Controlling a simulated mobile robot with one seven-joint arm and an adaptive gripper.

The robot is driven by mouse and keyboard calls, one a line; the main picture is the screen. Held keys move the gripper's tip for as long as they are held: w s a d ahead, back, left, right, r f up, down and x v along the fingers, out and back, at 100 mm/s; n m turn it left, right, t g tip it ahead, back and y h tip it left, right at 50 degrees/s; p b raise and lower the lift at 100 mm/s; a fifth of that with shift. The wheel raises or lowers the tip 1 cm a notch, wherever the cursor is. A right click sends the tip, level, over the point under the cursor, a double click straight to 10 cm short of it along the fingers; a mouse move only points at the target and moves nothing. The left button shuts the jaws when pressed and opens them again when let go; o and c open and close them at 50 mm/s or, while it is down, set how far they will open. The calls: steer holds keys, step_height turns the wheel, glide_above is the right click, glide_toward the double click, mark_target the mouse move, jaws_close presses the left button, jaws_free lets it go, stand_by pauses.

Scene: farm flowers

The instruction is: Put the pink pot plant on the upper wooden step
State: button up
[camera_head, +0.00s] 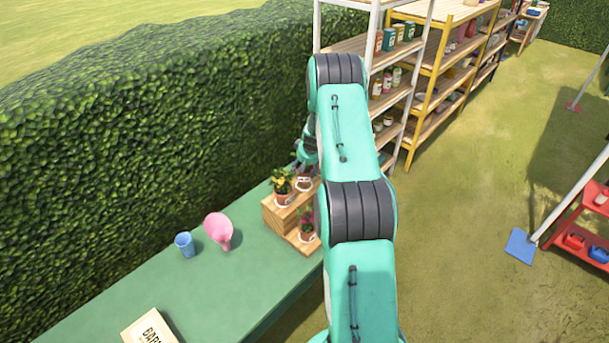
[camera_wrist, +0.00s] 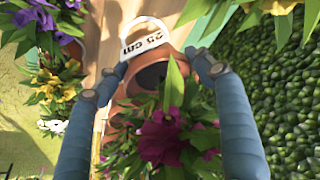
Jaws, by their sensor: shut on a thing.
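The pink pot plant has magenta flowers (camera_wrist: 165,138) and a terracotta pot with a white "25 cm" label (camera_wrist: 145,38). In the wrist view my gripper (camera_wrist: 152,76) has one finger on each side of this pot. In the head view my gripper (camera_head: 304,157) is mostly hidden by my arm. A labelled pot (camera_head: 303,184) shows just below it, at the upper wooden step (camera_head: 270,214). I cannot tell whether the pot touches the step. A yellow-flowered pot plant (camera_head: 282,185) stands on the upper step. Another plant with pinkish flowers (camera_head: 307,222) stands on the lower step.
Purple flowers (camera_wrist: 65,20) and yellow flowers (camera_wrist: 55,88) are close on the left in the wrist view. A hedge (camera_head: 150,130) runs behind.

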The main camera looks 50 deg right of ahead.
steer(key=shift+f+p, duration=0.4)
steer(key=shift+f, duration=1.3)
steer(key=shift+f, duration=0.15)
steer(key=o, duration=1.6)
steer(key=shift+c, duration=0.2)
steer(key=shift+r, duration=0.2)
steer(key=shift+s+a+r, duration=0.1)
steer(key=shift+s+r, duration=0.05)
steer(key=shift+r, duration=0.3)
steer(key=b+v, duration=0.2)
steer(key=v, duration=0.9)
